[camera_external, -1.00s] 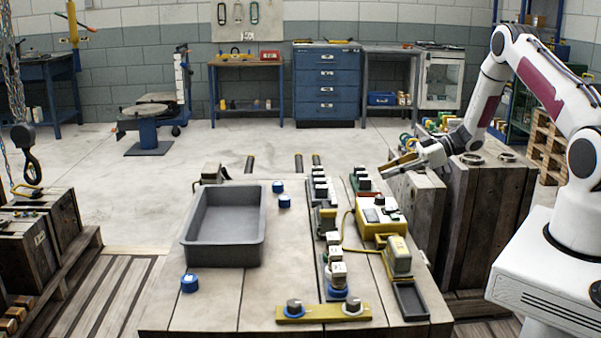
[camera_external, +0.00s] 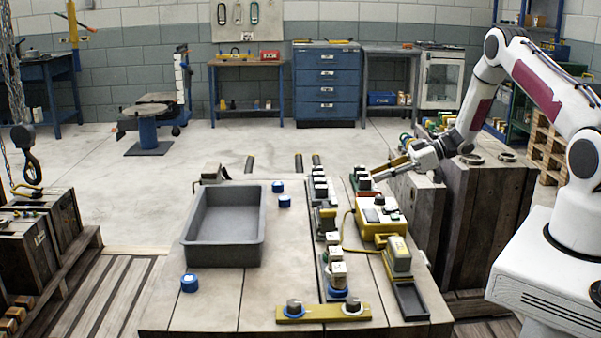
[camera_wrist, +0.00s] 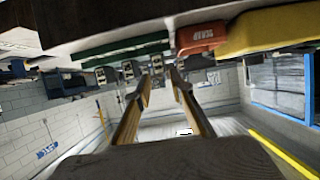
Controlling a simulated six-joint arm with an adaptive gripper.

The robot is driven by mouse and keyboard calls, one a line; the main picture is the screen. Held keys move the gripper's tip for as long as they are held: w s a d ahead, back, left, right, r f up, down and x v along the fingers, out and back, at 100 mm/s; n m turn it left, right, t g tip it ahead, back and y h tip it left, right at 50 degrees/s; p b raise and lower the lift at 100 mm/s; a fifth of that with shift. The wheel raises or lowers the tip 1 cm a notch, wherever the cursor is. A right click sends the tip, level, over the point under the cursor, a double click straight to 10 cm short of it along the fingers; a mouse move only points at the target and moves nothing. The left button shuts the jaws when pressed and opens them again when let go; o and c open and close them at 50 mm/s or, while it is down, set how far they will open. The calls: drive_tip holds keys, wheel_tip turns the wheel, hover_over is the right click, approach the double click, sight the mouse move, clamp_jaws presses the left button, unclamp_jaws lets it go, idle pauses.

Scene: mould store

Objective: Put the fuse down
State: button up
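My gripper (camera_external: 377,174) is at the back right of the workbench, near a dark, pale-capped piece (camera_external: 364,184) on a red base. In the wrist view my gripper (camera_wrist: 160,80) shows two long fingers with a clear gap between them. A small dark piece with a pale part (camera_wrist: 157,66) appears beyond or between the tips; I cannot tell its depth, and I see no clear grip on it. Several similar pieces stand in a row, one on a blue ring (camera_external: 337,283). I cannot tell which piece is the fuse.
A grey open tray (camera_external: 256,252) stands on the left of the workbench (camera_external: 215,310). Blue round pieces (camera_external: 189,283) lie around it. A yellow device (camera_external: 381,225) with a cable and a yellow strip (camera_external: 322,314) with two knobs occupy the right and front. Wooden crates (camera_external: 480,215) stand at right.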

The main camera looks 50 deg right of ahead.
sight(370, 179)
drive_tip(key=shift+x, duration=2.6)
drive_tip(key=shift+f, duration=0.15)
clamp_jaws()
